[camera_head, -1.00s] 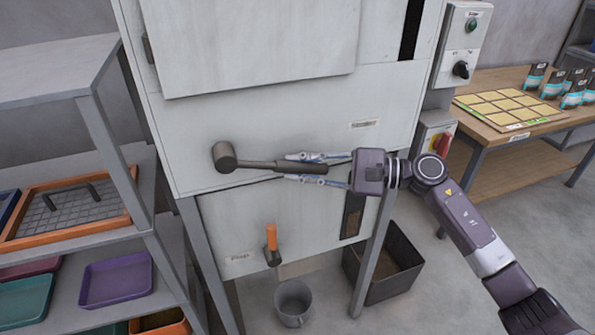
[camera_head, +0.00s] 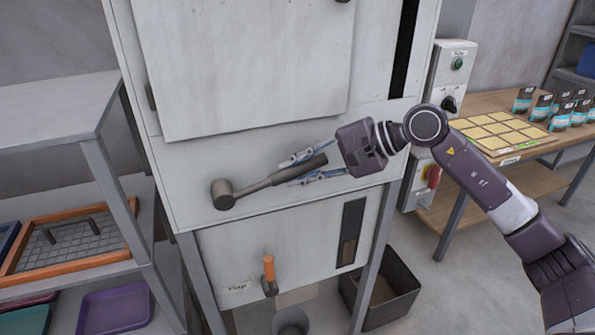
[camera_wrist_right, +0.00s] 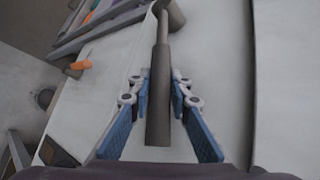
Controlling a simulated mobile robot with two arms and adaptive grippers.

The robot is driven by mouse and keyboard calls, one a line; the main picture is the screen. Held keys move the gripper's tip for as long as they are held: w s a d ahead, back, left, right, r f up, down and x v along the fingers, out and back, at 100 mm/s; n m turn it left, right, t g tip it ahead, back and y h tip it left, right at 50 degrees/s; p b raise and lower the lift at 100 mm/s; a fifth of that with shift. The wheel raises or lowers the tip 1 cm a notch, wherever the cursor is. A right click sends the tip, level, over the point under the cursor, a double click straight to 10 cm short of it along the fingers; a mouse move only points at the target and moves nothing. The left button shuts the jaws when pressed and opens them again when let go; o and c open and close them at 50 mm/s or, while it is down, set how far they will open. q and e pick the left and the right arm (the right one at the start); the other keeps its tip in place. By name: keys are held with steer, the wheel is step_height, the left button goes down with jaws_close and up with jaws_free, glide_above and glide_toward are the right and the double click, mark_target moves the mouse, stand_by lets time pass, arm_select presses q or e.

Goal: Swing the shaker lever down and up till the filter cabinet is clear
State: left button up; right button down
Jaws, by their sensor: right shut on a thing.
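The shaker lever (camera_head: 262,183) is a dark grey bar on a round hub at the front of the pale grey filter cabinet (camera_head: 310,140). It slants up to the right from its hub. My right gripper (camera_head: 306,168) is shut on the lever near its free end, one finger above and one below. In the right wrist view the lever (camera_wrist_right: 160,95) runs between the two blue fingers of the gripper (camera_wrist_right: 160,88). My left gripper is in neither view. The inside of the cabinet is hidden.
An orange-handled flap lever (camera_head: 269,270) sits on the lower panel, above a grey bucket (camera_head: 290,322). A dark open bin (camera_head: 392,290) stands on the floor at right. Shelving (camera_head: 60,110) flanks the left; a wooden table (camera_head: 455,130) stands right.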

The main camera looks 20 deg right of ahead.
steer(key=shift+r, duration=0.15)
steer(key=c, duration=1.8)
jaws_free()
steer(key=shift+a, duration=0.1)
steer(key=shift+o, duration=0.2)
steer(key=v, duration=1.2)
